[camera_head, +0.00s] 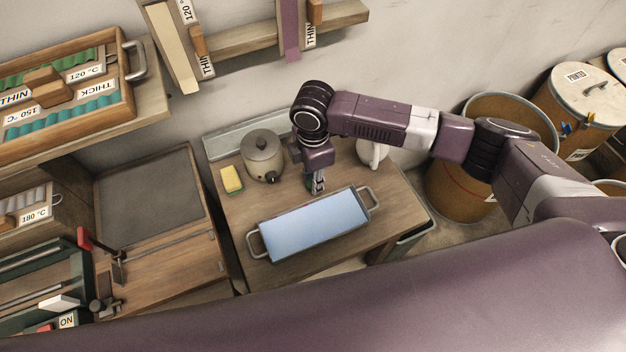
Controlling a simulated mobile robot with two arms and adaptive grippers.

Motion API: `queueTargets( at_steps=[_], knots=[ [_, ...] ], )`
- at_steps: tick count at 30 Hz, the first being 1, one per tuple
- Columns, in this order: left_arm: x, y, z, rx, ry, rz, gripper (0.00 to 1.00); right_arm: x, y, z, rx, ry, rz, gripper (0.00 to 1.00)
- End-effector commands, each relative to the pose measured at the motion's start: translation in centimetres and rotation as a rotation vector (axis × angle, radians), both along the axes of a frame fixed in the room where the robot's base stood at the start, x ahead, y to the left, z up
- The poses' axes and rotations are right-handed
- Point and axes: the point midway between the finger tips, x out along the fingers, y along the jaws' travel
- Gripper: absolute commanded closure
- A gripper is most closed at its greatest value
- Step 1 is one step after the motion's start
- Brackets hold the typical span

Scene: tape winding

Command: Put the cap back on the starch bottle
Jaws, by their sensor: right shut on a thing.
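My right gripper (318,186) points down over the table, just behind the long metal tray. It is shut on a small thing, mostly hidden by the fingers. A bit of dark green (308,184) shows beside the fingers; I cannot tell whether it belongs to the starch bottle. I cannot clearly make out the bottle or its cap. My left gripper is not in view.
The wooden table (240,215) holds a tray of pale blue liquid (315,224), a lidded grey pot (262,155), a yellow-green sponge (231,179) and a white jug (373,151). Large drums (460,195) stand to the right. The table's front right is clear.

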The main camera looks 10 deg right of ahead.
Motion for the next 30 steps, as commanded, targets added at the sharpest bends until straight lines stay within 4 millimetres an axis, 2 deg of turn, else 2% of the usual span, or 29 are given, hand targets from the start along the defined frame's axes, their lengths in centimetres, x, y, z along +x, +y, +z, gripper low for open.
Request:
queueTargets(
  at_steps=[5,10,24,30],
  knots=[
    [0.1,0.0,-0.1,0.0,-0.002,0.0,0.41,0.1,0.0,0.9,0.0,-0.002,0.0,0.82],
    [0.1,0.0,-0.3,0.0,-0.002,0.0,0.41,0.1,0.0,3.2,0.002,-0.004,0.001,0.82],
    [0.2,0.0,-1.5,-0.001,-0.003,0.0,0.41,0.2,0.1,15.4,0.002,-0.006,0.0,0.82],
    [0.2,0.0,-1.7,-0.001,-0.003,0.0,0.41,0.1,0.1,18.6,0.002,-0.003,0.0,0.82]
  ],
)
